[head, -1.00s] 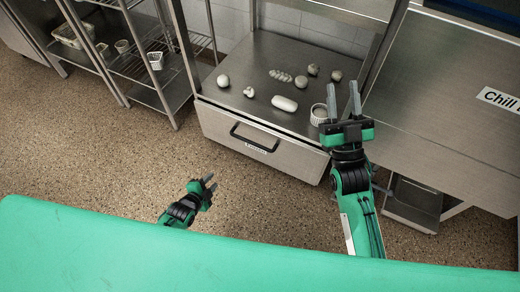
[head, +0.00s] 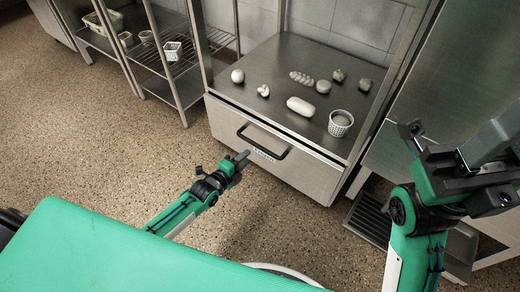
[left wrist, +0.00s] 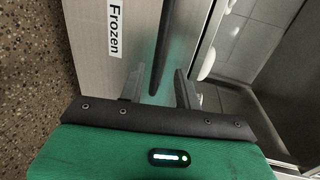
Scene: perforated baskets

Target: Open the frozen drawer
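The frozen drawer (head: 285,155) is a steel front below a steel counter, and it looks shut. Its dark bar handle (head: 250,137) runs across the upper front. In the left wrist view the handle (left wrist: 166,45) stands beside a "Frozen" label (left wrist: 115,27). My left gripper (head: 243,157) is just in front of the handle. In the left wrist view its two fingers (left wrist: 160,88) are apart, with the handle showing between them; I cannot tell whether they touch it. My right gripper (head: 490,150) is raised at the right, empty, with its fingers apart.
Pale food items (head: 300,105) and a small perforated basket (head: 340,123) sit on the counter above the drawer. A wire shelf rack (head: 165,65) with small baskets stands at the left. The speckled floor (head: 120,140) in front of the drawer is clear.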

